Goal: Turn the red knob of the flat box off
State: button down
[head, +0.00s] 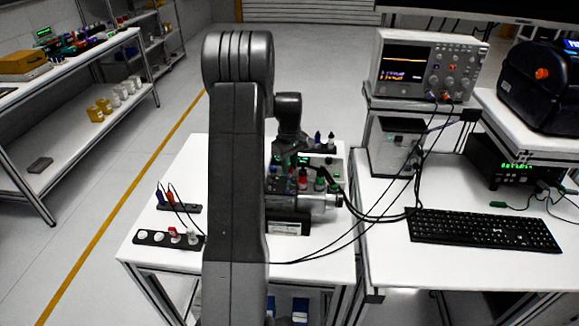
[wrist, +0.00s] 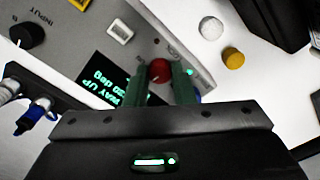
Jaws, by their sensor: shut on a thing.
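The flat box (wrist: 183,35) is a grey panel in the wrist view, tilted in the picture. Its red knob (wrist: 158,71) stands at the panel's edge, with a small pale mark on its top. My gripper (wrist: 160,84) has its two green fingers on either side of the knob, shut on it. A dark display (wrist: 105,78) with green text lies just left of the fingers; part of the text reads "WAY UP" and "20 deg". In the head view my arm hides much of the box, and I cannot make out the fingers clearly.
The panel also has a black knob (wrist: 28,36) and a white button (wrist: 120,31). White and yellow round pieces (wrist: 233,58) lie beyond it. In the head view, a silver cylinder (head: 318,203) and black cables are close by. A keyboard (head: 482,230) lies on the right bench.

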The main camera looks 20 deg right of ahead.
jog(key=shift+n, duration=0.6)
jog(key=shift+r, duration=0.1)
jog(key=c, duration=1.2)
grip_release()
jog(key=shift+c, duration=0.2)
notch_tip(320, 180, up, 14)
jog(key=b, duration=0.1)
jog(key=shift+f, duration=0.25)
notch_tip(320, 180, down, 14)
jog(key=shift+r+p, duration=0.15)
jog(key=shift+p, duration=0.2)
